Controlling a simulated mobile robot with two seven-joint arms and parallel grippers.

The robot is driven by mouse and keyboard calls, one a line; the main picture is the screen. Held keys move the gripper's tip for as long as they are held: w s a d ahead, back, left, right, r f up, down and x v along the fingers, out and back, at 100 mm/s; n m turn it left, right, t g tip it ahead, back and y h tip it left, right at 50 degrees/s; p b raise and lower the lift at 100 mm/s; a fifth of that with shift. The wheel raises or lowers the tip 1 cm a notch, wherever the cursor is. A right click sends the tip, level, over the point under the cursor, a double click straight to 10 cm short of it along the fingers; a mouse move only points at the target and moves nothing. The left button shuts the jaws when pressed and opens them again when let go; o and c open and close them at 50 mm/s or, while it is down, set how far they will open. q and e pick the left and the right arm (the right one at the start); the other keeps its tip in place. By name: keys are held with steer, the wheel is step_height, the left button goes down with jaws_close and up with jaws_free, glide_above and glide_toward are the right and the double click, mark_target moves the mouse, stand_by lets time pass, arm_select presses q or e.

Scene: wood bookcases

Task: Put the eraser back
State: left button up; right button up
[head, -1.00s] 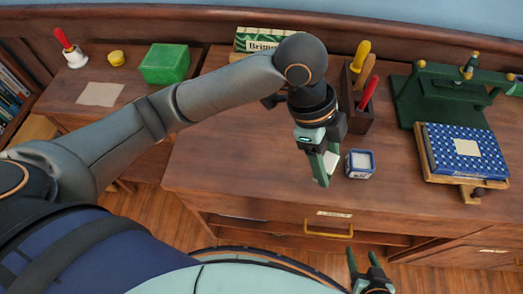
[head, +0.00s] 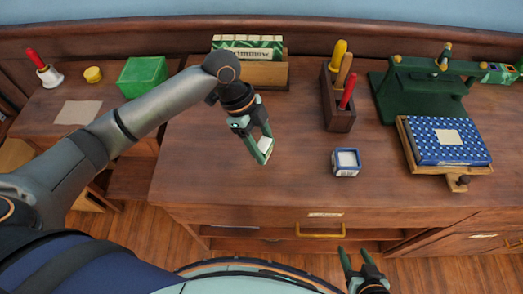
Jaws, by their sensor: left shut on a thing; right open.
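My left gripper (head: 260,152) is shut on a small white eraser (head: 265,146), held above the middle of the wooden desk top (head: 205,180). A small blue-and-white box (head: 346,163) with a pale top stands on the desk to the right of the gripper, apart from it. My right gripper (head: 355,257) is open and empty at the bottom, in front of the desk's front edge.
A wooden block with tool handles (head: 338,118) stands behind the box. A green press (head: 430,85) and a blue dotted book (head: 447,140) are at the right. A card holder (head: 262,74) stands at the back. A green box (head: 141,76), yellow pot (head: 93,74) and bell (head: 49,75) are at the left. Desk front-middle is clear.

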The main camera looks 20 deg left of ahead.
arm_select(q)
steer(key=shift+w+a+f, duration=0.1)
steer(key=shift+a+f, duration=0.05)
steer(key=shift+f, duration=0.8)
steer(key=shift+w+a+f, duration=0.1)
steer(key=shift+f, duration=0.8)
steer(key=shift+f, duration=0.1)
steer(key=o, duration=1.2)
steer(key=shift+f, duration=0.1)
steer(key=v, duration=1.2)
steer(key=shift+s+r+p, duration=0.1)
steer(key=shift+r+p, duration=0.15)
steer(key=shift+p, duration=0.1)
